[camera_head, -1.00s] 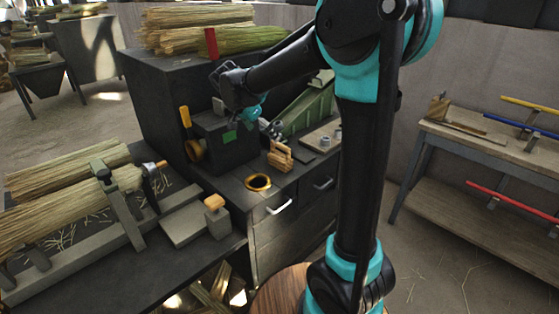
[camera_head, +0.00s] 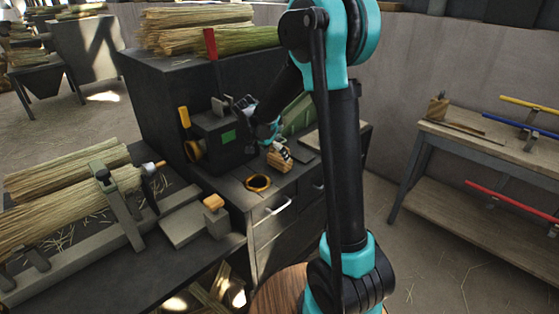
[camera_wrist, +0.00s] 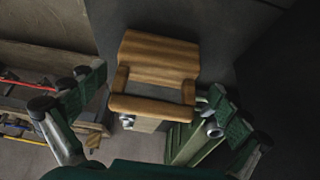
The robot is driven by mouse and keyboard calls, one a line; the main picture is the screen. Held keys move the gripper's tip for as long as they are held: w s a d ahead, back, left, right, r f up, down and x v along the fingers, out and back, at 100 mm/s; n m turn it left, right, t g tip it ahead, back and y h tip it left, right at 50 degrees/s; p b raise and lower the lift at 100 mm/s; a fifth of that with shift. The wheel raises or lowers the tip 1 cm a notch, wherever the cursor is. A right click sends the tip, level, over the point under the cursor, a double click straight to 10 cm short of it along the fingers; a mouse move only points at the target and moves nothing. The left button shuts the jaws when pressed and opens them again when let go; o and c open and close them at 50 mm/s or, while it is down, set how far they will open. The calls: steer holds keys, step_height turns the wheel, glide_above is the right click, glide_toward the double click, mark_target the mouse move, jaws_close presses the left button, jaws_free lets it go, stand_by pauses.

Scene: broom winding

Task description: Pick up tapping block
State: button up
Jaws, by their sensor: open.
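The tapping block (camera_head: 281,161) is a light wooden block with a bar handle. In the head view it stands on the dark workbench top, partly covered by my gripper (camera_head: 274,142), which is just above it. In the wrist view the block (camera_wrist: 158,55) fills the upper middle, with its handle bar (camera_wrist: 150,108) toward me. My gripper (camera_wrist: 158,92) is open, with one green-padded finger on each side of the block. The fingers look apart from the wood; how far above it they are is hard to tell.
A dark box with a green patch (camera_head: 229,136) stands left of the block. A brass-coloured ring (camera_head: 258,183) lies in front of it. A green sloped device (camera_head: 300,115) is behind. Broom straw bundles (camera_head: 75,215) lie on the left bench.

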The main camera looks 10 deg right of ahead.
mark_target(279, 157)
steer(key=x, duration=0.4)
steer(key=shift+s+d, duration=0.1)
steer(key=shift+d, duration=0.05)
steer(key=shift+c, duration=0.5)
steer(key=c, duration=1.2)
steer(key=shift+r, duration=0.1)
